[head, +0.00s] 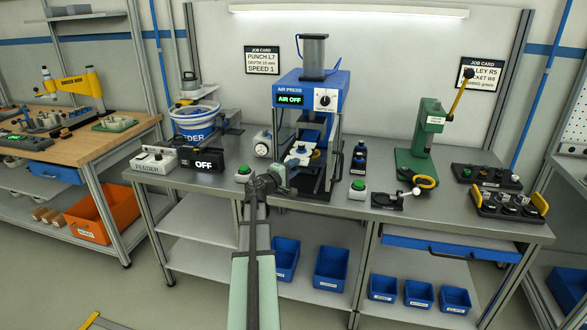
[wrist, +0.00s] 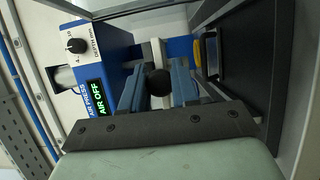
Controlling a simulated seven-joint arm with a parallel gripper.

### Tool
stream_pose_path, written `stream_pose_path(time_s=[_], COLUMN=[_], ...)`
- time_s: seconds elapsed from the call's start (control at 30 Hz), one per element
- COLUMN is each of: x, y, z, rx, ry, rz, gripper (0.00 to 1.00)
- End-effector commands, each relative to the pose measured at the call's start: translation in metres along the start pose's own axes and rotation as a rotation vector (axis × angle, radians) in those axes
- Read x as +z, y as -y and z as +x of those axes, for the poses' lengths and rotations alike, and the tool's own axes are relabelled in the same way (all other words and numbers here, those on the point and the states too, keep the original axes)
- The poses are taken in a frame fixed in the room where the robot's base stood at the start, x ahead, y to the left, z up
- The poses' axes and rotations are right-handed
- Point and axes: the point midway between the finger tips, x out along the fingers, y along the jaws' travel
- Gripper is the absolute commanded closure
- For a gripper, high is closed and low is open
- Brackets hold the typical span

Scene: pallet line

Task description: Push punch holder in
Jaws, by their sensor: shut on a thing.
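The blue air press (head: 312,95) stands in the middle of the bench, and its display reads AIR OFF. My gripper (head: 290,174) is low at the press's front left opening. In the wrist view my gripper (wrist: 157,88) has its blue-grey fingers closed on either side of a black ball knob (wrist: 158,82). The knob appears to belong to the punch holder. A pale bar (wrist: 156,52) shows behind the knob, inside the press. The rest of the holder is hidden by the fingers and the press frame, so I cannot tell how far in it sits.
Green buttons on white boxes (head: 243,173) (head: 358,189) flank the press. A dark bottle-like item (head: 359,156) stands to its right. A green hand press (head: 424,140) is farther right, and a feeder bowl (head: 194,118) is left. Dark press frame posts are close around my gripper.

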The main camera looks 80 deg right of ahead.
Motion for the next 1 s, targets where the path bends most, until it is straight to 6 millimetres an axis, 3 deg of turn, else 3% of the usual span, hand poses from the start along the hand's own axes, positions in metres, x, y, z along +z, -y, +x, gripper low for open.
stream_pose_path(time_s=[0.3,0.6,0.87,0.9,1.0], x=[-0.001,-0.017,-0.016,-0.016,-0.016], y=[0.0,0.0,0.0,0.0,0.0], z=[0.001,0.04,0.04,0.04,0.04], rx=[0.0,0.0,0.0,0.0,0.0], ry=[0.0,0.002,0.001,0.001,0.001], rz=[0.0,0.0,0.0,0.0,0.0], gripper=[1.0,1.0,1.0,0.7,0.6])
